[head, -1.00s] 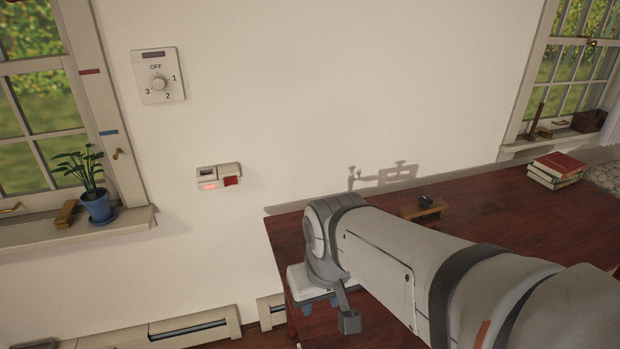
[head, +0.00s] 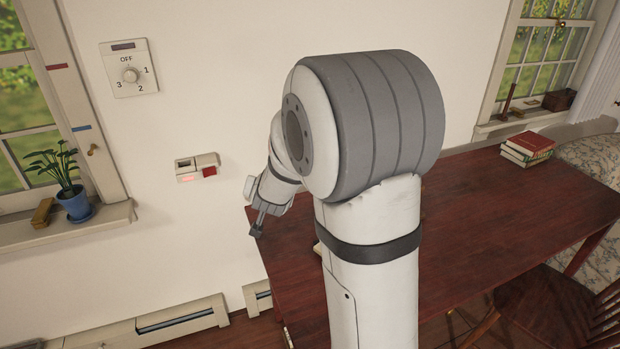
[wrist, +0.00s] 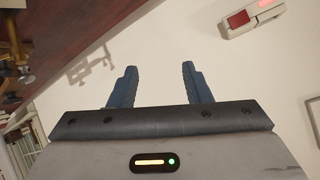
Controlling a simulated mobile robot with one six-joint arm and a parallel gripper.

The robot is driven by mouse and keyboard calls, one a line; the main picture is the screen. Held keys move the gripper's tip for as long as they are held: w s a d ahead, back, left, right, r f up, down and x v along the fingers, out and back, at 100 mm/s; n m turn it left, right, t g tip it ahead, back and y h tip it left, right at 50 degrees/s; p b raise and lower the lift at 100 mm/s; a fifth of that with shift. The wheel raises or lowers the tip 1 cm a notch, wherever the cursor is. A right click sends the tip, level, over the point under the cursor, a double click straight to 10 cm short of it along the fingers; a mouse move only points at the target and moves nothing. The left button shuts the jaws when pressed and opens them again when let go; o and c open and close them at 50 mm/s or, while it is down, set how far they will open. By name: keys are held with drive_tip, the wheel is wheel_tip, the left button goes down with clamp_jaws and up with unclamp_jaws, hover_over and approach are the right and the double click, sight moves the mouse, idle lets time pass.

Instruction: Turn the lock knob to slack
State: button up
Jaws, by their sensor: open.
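My gripper (head: 257,228) is near the wall, at the left edge of the dark red table. In the wrist view (wrist: 158,74) its two blue fingers are apart with nothing between them. A brass-coloured fitting (wrist: 15,60) is partly in view at the left edge of the wrist view, over the table and away from the fingers. I cannot tell whether it carries the lock knob, and no slack mark is readable. In the head view my arm hides the part of the table behind it.
A dial (head: 130,75) marked OFF, 1, 2, 3 is on the wall, upper left. Below it is a small box with a red button (head: 209,171), also in the wrist view (wrist: 238,19). A plant pot (head: 76,204) stands on the left sill. Books (head: 527,147) lie on the table (head: 480,210).

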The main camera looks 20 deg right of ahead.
drive_tip(key=d+f+m+g+h+p, duration=0.1)
drive_tip(key=d+f+m+g+h, duration=0.1)
drive_tip(key=d+h, duration=0.3)
drive_tip(key=s+d+f+m+g+h+p, duration=0.1)
drive_tip(key=d+f+m+g+h, duration=0.1)
drive_tip(key=d, duration=0.8)
drive_tip(key=s+d+f+m+g+h+p, duration=0.1)
drive_tip(key=d+f+m+g+h, duration=0.2)
drive_tip(key=d+f+h, duration=0.3)
drive_tip(key=shift+d+m+h, duration=0.8)
drive_tip(key=shift+d+h, duration=0.2)
drive_tip(key=shift+d, duration=0.3)
